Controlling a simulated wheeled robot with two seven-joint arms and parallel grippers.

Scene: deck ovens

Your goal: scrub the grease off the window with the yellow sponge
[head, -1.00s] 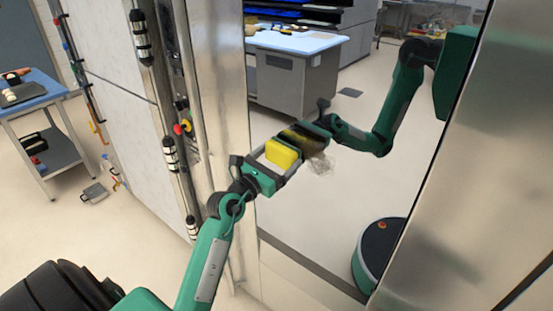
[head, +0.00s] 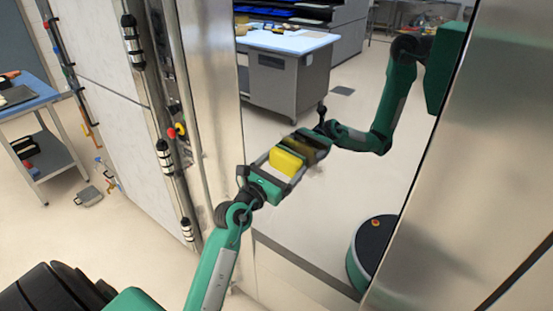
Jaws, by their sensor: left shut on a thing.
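The yellow sponge (head: 285,163) is held between the fingers of my left gripper (head: 290,160), which is shut on it. The sponge's far side is at or very close to the window (head: 318,225), a reflective pane in a metal frame. A dark mirror image of sponge and gripper meets them there, so I cannot tell exact contact. A faint greyish grease smear (head: 317,171) shows on the glass just right of and below the sponge. Any grease behind the sponge is hidden. My right gripper is not in view.
A shiny metal post (head: 213,100) borders the window on the left, and a wide steel panel (head: 450,190) on the right. A blue-topped cart (head: 25,105) stands far left. My arm, a counter (head: 285,75) and floor appear in the glass.

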